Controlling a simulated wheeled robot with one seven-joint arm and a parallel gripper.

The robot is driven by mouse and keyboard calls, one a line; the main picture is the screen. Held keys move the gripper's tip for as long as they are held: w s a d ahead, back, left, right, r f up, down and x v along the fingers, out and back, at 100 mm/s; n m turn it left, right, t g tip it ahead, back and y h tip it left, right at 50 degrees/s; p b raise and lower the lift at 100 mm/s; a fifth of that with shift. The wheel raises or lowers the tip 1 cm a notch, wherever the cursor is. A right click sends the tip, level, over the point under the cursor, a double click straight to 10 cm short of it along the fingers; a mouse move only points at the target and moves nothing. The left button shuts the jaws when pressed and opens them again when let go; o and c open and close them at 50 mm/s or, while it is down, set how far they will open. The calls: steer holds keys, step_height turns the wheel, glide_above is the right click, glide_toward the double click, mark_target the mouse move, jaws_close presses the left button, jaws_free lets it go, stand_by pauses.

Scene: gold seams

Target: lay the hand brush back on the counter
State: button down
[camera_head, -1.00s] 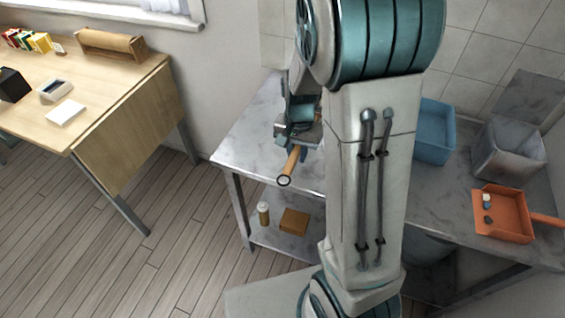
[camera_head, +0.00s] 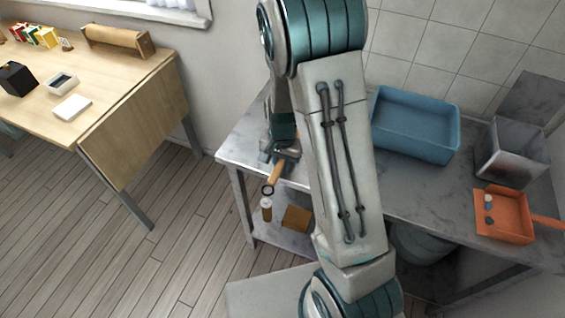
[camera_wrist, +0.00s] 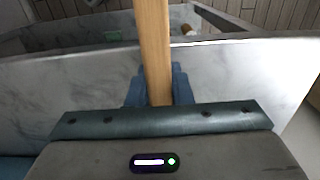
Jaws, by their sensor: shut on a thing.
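The hand brush (camera_head: 273,177) shows as a wooden handle with a dark ring at its end. In the wrist view the handle (camera_wrist: 153,50) runs up from between my fingers. My gripper (camera_head: 284,155) is shut on the handle, and it also shows in the wrist view (camera_wrist: 158,92). It is over the left end of the grey marble counter (camera_head: 235,146), with the handle's ring end sticking out past the front edge. The brush's bristle end is hidden. I cannot tell whether the brush touches the counter.
A lower shelf holds a jar (camera_head: 266,208) and a brown box (camera_head: 296,218). A wooden table (camera_head: 120,105) stands at left.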

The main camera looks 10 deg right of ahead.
mark_target(282, 161)
steer(key=shift+f, duration=0.15)
steer(key=c, duration=1.3)
jaws_free()
step_height(282, 161, up, 12)
steer(key=shift+f, duration=0.15)
steer(key=s+d+r+n+t, duration=0.1)
steer(key=s+r+n, duration=0.2)
steer(key=s+r, duration=0.2)
steer(key=s+d+r+n+t, duration=0.1)
steer(key=s+r+n, duration=0.3)
steer(key=s, duration=0.8)
steer(key=shift+r+t, duration=0.5)
steer(key=shift+r, duration=0.1)
